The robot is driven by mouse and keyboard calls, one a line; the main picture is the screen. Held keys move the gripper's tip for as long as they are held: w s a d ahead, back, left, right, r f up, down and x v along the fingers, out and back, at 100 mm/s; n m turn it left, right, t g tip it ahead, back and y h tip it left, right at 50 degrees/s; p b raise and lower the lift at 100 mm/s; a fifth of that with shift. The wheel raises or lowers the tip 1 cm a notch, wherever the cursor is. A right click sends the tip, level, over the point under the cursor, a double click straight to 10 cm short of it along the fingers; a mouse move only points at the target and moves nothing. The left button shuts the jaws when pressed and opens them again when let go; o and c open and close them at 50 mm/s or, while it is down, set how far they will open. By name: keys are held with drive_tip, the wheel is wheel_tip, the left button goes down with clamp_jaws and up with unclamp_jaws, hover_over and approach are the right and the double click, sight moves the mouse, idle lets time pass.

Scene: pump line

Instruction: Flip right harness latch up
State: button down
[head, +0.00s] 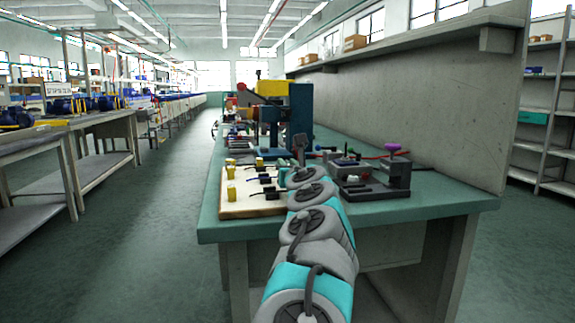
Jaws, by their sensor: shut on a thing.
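The pale harness board (232,205) lies at the near left of the green bench, with yellow posts (231,192), dark connectors (271,190) and coloured wires on it. My arm reaches from the bottom of the view over the board's right edge. My gripper (284,178) is small at the far end of the arm, low at that edge, and mostly hidden by my own links. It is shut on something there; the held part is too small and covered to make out. I cannot pick out the right harness latch or tell whether it is up or down.
A blue press with a yellow top (272,88) stands behind. The bench front right (430,195) is clear. A grey wall (430,110) borders the bench's right side.

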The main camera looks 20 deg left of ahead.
drive_tip(key=m, duration=0.1)
drive_tip(key=r+m+p, duration=0.1)
drive_tip(key=d+r+m+p, duration=0.1)
drive_tip(key=shift+w+m, duration=0.25)
drive_tip(key=shift+m, duration=0.05)
drive_tip(key=m, duration=0.1)
drive_tip(key=d+m+p, duration=0.1)
drive_tip(key=w+m+p, duration=0.1)
drive_tip(key=shift+d+r+m, duration=0.15)
drive_tip(key=shift+r+m, duration=0.25)
drive_tip(key=m, duration=0.1)
drive_tip(key=d+m+p, duration=0.1)
drive_tip(key=shift+w+r+m, duration=0.2)
drive_tip(key=shift+w+m, duration=0.05)
drive_tip(key=shift+m, duration=0.05)
drive_tip(key=shift+w+d+m+p, duration=0.25)
drive_tip(key=shift+d+m+p, duration=0.15)
drive_tip(key=shift+m, duration=0.5)
drive_tip(key=shift+w+d+m+p, duration=0.3)
drive_tip(key=shift+d+m, duration=0.1)
drive_tip(key=shift+m, duration=0.5)
drive_tip(key=c, duration=0.7)
unclamp_jaws()
drive_tip(key=shift+d, duration=0.1)
drive_tip(key=shift+c, duration=0.2)
drive_tip(key=shift+b+v, duration=0.35)
drive_tip(key=shift+v, duration=3.55)
